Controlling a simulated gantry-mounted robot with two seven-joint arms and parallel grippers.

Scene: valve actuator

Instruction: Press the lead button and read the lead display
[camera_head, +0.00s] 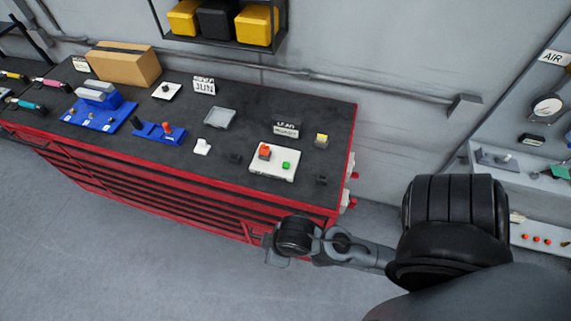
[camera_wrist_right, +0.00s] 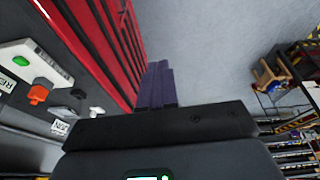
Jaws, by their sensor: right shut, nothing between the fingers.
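In the head view, a dark display block (camera_head: 286,129) marked "LEAD", with a light strip of small unreadable print, stands on the bench top. In front of it is a white box (camera_head: 258,168) with an orange-red button (camera_head: 265,152) and a green button (camera_head: 286,165). In the right wrist view, the white box (camera_wrist_right: 42,66) shows at the upper left with its green button (camera_wrist_right: 20,62) and orange-red button (camera_wrist_right: 38,94). My right gripper (camera_head: 270,246) is in front of the bench, apart from the box; its fingers (camera_wrist_right: 155,86) are shut and empty. My left gripper is out of view.
The red bench has a dark top (camera_head: 245,130). A small block with a yellow button (camera_head: 321,140) stands right of the display. A grey tray (camera_head: 220,117), blue holders (camera_head: 100,115) and a cardboard box (camera_head: 124,64) lie left. Grey floor in front is clear.

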